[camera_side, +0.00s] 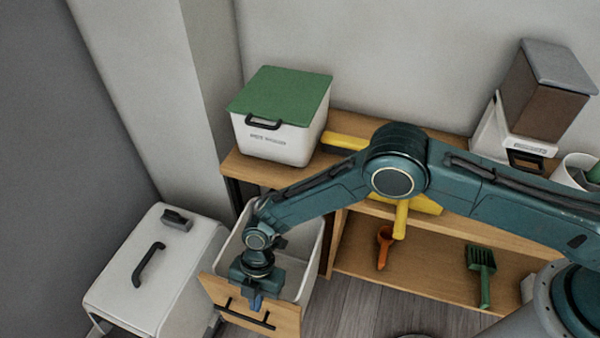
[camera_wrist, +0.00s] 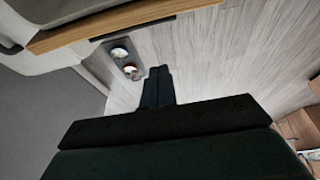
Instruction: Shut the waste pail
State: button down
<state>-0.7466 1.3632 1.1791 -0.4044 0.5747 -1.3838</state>
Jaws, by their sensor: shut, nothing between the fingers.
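The waste pail appears to be the white bin (camera_side: 312,258) in a pull-out unit with a wooden front (camera_side: 222,293) and a black bar handle (camera_side: 232,314). The unit stands pulled out from under the counter. My gripper (camera_side: 257,302) is shut and empty, pointing down at the wooden front. In the side view it overlaps the front and covers part of the handle; contact cannot be told. In the wrist view, the closed fingertips (camera_wrist: 158,72) hang over the floor, with a gap in the picture to the wooden edge (camera_wrist: 100,27) and its dark handle (camera_wrist: 132,27).
A white lidded box (camera_side: 115,285) stands left of the pull-out. A white caddy with a green lid (camera_side: 285,95) sits on the counter.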

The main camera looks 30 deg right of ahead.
jog(key=x, duration=0.6)
jog(key=shift+w+d+f, duration=0.1)
jog(key=shift+w+d, duration=0.05)
jog(key=shift+w, duration=0.05)
jog(key=shift+w+d, duration=1.15)
jog(key=shift+d, duration=0.1)
jog(key=w+d, duration=0.9)
jog(key=w, duration=0.1)
jog(key=shift+d, duration=0.4)
jog(key=shift+s, duration=0.15)
